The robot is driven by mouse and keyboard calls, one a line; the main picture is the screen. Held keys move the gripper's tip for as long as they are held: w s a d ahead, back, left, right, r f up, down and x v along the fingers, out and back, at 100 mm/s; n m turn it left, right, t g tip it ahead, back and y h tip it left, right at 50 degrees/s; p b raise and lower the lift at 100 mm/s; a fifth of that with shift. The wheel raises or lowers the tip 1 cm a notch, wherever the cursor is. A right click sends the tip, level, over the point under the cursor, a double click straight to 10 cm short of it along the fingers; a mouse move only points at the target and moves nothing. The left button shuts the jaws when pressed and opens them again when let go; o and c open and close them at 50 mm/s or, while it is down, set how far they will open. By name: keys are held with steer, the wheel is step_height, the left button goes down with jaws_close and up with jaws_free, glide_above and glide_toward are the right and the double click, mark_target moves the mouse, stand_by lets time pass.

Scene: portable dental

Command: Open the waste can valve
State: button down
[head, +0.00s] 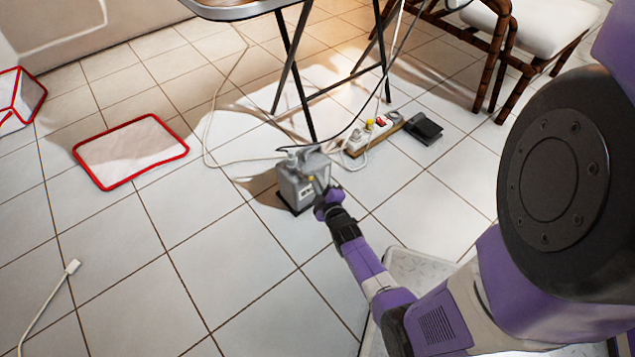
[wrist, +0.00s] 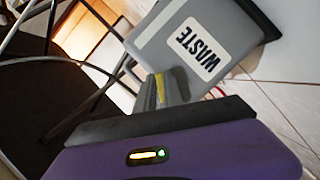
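The grey waste can (head: 296,188) stands upright on the tiled floor. In the wrist view the can (wrist: 160,48) fills the upper middle, tilted in the picture, with a white WASTE label. My gripper (head: 318,186) is at the can's right side, near its top. In the wrist view the grey fingers of my gripper (wrist: 164,88) are close together, pointing at the can. A small yellow part, possibly the valve handle (wrist: 160,84), shows as a thin strip between or beside them. A yellow spot also shows there in the head view. Contact and the valve's position cannot be made out.
A folding table (head: 240,8) with thin dark legs stands behind the can. A power strip (head: 374,133), cables and a black pedal (head: 425,128) lie to the right. A red-edged white mat (head: 131,152) lies left. The floor at front left is mostly clear.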

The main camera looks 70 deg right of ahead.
steer(key=shift+p, duration=0.4)
steer(key=shift+w+a+f+m+t+y+p, duration=0.25)
steer(key=shift+m+y+p, duration=0.45)
steer(key=shift+m+p, duration=0.6)
steer(key=shift+w+a+f+m+t+y+p, duration=0.15)
steer(key=shift+a+f+m+y+p, duration=0.2)
steer(key=shift+m+y+p, duration=0.85)
steer(key=shift+w+a+f+m+t+y+p, duration=0.3)
steer(key=shift+m+p, duration=0.5)
steer(key=shift+p, duration=1)
steer(key=shift+s+a+r, duration=0.1)
steer(key=shift+r, duration=0.05)
steer(key=c, duration=1.5)
jaws_free()
steer(key=shift+o, duration=0.2)
